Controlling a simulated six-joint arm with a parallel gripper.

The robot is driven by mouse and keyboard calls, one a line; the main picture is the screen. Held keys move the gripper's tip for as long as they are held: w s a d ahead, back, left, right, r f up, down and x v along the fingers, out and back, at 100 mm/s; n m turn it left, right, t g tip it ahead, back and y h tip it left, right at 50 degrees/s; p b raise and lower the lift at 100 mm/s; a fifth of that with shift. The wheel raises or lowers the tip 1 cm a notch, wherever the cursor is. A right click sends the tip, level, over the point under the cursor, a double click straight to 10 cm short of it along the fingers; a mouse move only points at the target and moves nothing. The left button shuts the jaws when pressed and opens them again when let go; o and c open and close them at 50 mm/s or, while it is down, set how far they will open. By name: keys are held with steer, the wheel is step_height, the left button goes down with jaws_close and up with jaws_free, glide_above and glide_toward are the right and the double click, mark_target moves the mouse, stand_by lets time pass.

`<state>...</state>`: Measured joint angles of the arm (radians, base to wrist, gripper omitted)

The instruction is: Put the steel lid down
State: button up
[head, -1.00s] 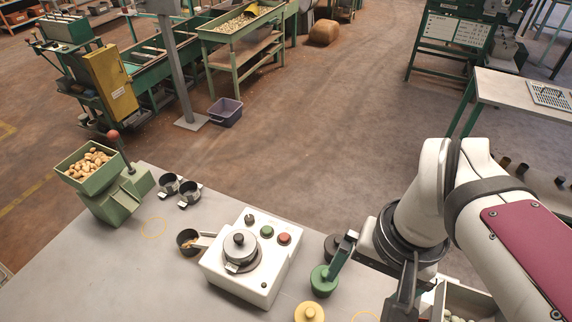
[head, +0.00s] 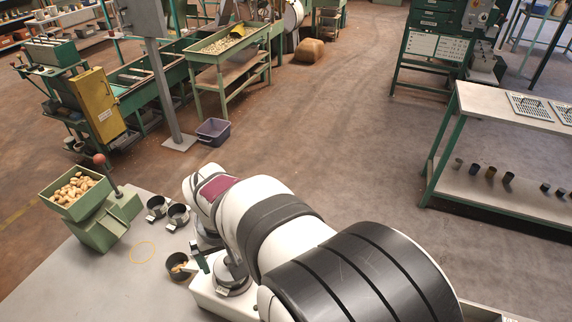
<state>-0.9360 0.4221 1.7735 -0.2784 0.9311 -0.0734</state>
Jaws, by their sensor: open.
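My gripper (head: 214,262) is open over the white device (head: 212,297), mostly behind my own arm. One dark green finger shows on its left side. A grey round cup with a small tab (head: 234,278) sits on the device, just below the fingers. The steel lid with its knob was on this cup in the earlier view. The gripper and arm now cover that spot, so I cannot make out the lid or whether the fingers touch it.
A dark scoop cup with nuts (head: 179,267) stands left of the device. Two dark cups (head: 157,207) (head: 178,215) stand behind it. A green hopper with nuts (head: 77,195) is at the left. My arm hides the table's right part.

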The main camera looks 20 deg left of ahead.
steer(key=shift+w+a+f, duration=0.1)
steer(key=shift+f, duration=0.65)
steer(key=c, duration=1.2)
steer(key=shift+o, duration=0.2)
steer(key=r, duration=0.3)
steer(key=d+r, duration=0.1)
steer(key=shift+w+r, duration=0.2)
steer(key=shift+r, duration=0.2)
steer(key=w+d+r, duration=0.5)
steer(key=d+r, duration=0.1)
steer(key=d, duration=0.3)
steer(key=w+a+f, duration=0.2)
steer(key=w+a, duration=0.4)
steer(key=w, duration=0.1)
steer(key=w+a+f, duration=0.3)
steer(key=w+a, duration=0.1)
steer(key=a, duration=0.1)
steer(key=s+a+f, duration=0.3)
steer(key=a+f, duration=0.7)
steer(key=shift+a+f, duration=0.35)
steer(key=shift+f, duration=0.05)
